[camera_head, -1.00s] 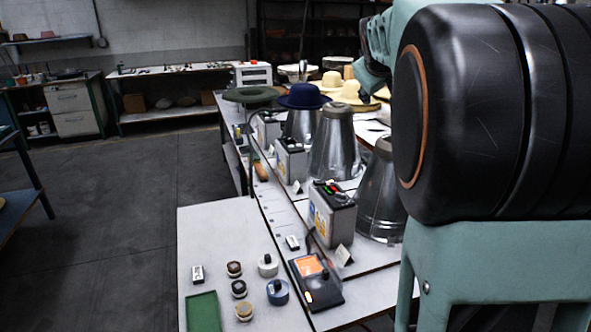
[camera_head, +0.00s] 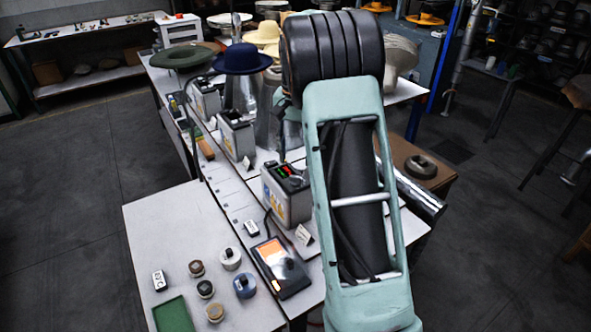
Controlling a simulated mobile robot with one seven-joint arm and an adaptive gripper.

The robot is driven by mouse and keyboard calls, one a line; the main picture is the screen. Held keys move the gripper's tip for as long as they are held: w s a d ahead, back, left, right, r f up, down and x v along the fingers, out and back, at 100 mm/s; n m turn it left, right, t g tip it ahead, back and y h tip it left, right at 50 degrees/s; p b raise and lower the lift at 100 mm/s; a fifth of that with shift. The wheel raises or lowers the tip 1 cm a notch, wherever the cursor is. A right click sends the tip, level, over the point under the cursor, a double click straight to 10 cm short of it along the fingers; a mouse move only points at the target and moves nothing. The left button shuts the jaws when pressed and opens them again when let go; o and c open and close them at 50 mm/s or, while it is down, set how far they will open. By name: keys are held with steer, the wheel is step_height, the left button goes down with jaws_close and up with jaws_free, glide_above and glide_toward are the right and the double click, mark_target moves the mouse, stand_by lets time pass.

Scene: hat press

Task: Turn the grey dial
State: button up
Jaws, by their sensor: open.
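My arm (camera_head: 357,200) rises through the right middle of the view, and my gripper is not in view. A black control panel (camera_head: 281,268) with an orange screen lies on the near table, left of my arm. A small dark knob shows at its right side, but its color is hard to tell. A grey box (camera_head: 287,196) with a dark top and colored lights stands behind the panel, partly hidden by my arm.
Several small round pieces, among them a whitish one (camera_head: 230,258) and a blue one (camera_head: 244,285), stand left of the panel near a green mat (camera_head: 172,316). Metal cones and hats, including a dark blue one (camera_head: 242,60), stand farther back. Floor at left is clear.

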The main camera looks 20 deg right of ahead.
mark_target(295, 177)
step_height(295, 177, down, 7)
steer(key=shift+r, duration=0.1)
stand_by(0.3)
steer(key=shift+w, duration=0.1)
jaws_close()
steer(key=shift+n, duration=0.4)
steer(key=n, duration=1)
steer(key=shift+n, duration=0.4)
stand_by(0.3)
